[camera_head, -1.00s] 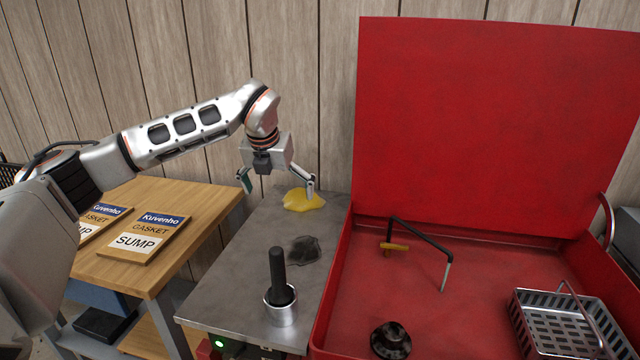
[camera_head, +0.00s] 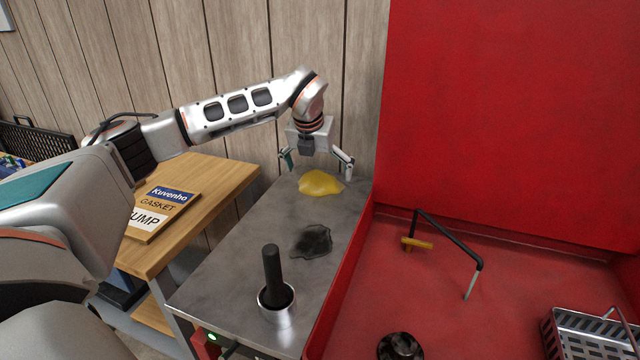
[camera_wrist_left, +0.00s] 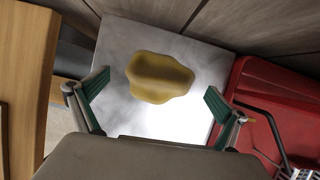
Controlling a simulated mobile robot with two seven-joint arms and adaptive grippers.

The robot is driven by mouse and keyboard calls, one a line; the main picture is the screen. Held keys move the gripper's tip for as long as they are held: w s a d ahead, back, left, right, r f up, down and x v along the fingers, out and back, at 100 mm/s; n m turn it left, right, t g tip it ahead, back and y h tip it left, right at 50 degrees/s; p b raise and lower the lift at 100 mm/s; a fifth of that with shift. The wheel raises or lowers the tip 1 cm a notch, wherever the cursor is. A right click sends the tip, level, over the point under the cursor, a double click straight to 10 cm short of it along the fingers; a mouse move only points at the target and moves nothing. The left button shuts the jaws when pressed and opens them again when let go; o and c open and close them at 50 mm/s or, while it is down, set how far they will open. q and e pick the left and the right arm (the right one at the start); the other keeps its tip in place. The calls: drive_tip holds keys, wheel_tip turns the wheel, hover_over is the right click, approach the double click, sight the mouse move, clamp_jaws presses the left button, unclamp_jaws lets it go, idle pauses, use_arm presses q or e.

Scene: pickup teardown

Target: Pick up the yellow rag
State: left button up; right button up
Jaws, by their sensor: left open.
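The yellow rag (camera_head: 321,182) lies crumpled at the back of the grey metal table top (camera_head: 240,270). My left gripper (camera_head: 318,164) is open and empty, just above and behind the rag, with its two fingers spread to either side in the head view. In the left wrist view the rag (camera_wrist_left: 160,77) lies beyond the fingertips, roughly midway between the spread fingers (camera_wrist_left: 155,92). I see no contact between fingers and rag. My right gripper is not in view.
A dark rag (camera_head: 312,241) and a metal cup (camera_head: 277,305) with a black handle stand nearer on the table. The red washer basin (camera_head: 450,290) with its raised lid (camera_head: 510,110) borders the right side. A wooden bench (camera_head: 220,185) with a gasket box (camera_head: 160,208) is left.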

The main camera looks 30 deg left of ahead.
sight(319, 171)
use_arm(q)
drive_tip(key=shift+x, duration=0.95)
drive_tip(key=shift+f, duration=0.25)
drive_tip(key=shift+r, duration=0.15)
drive_tip(key=c, duration=1.2)
drive_tip(key=shift+c, duration=0.2)
drive_tip(key=shift+r, duration=0.15)
wheel_tip(319, 171, up, 12)
drive_tip(key=shift+w+r+p, duration=0.1)
drive_tip(key=shift+r+p, duration=0.05)
drive_tip(key=shift+p, duration=0.85)
drive_tip(key=c, duration=0.3)
wheel_tip(319, 171, up, 6)
drive_tip(key=shift+r+p, duration=0.1)
drive_tip(key=shift+p, duration=0.4)
drive_tip(key=c, duration=0.5)
drive_tip(key=shift+r, duration=0.6)
drive_tip(key=shift+c, duration=0.2)
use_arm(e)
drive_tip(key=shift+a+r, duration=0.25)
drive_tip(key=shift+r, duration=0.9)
